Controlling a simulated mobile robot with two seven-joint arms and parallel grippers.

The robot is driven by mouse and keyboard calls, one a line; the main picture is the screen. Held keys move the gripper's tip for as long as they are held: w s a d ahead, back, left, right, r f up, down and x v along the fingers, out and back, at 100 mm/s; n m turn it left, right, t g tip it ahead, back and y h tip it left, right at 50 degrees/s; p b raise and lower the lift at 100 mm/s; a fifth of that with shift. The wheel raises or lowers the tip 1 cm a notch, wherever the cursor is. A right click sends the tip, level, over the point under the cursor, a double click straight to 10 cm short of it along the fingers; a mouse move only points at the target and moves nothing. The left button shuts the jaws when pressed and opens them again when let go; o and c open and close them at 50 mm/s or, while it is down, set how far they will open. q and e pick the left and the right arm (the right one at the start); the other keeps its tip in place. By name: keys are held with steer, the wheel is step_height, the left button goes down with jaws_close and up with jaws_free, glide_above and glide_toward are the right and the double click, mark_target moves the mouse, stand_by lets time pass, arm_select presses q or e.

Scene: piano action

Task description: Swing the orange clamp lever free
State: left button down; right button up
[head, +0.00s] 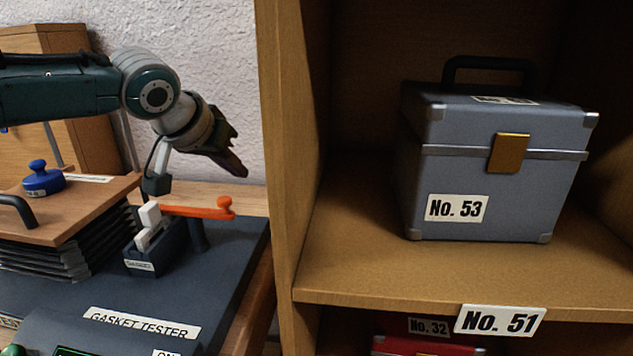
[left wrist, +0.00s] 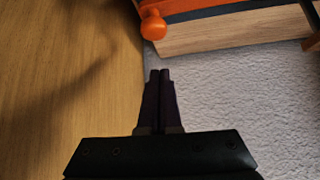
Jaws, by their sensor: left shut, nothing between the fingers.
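The orange clamp lever (head: 192,211) points to the right from a dark clamp block (head: 168,245) with white parts, on the gasket tester (head: 215,290). A round orange knob (head: 225,205) tops its free end. My left gripper (head: 242,172) is shut and empty, above and slightly right of the knob in the head view, apart from it. In the left wrist view, my shut fingertips (left wrist: 160,74) point toward the orange knob (left wrist: 153,25), with a gap between them. My right gripper is not in view.
A wooden shelf unit (head: 284,150) stands close to the right of the lever, holding a grey case (head: 480,175). A pleated stack (head: 50,260) under a wooden plate with a blue knob (head: 43,178) is at left. A white wall (head: 210,50) is behind.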

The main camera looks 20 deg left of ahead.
arm_select(q)
steer(key=shift+s+d+f+p, duration=0.1)
steer(key=shift+s+f+p, duration=0.4)
steer(key=shift+s, duration=0.3)
steer(key=shift+s+d+f+p, duration=0.1)
steer(key=shift+s+f+p, duration=0.3)
steer(key=shift+s, duration=0.4)
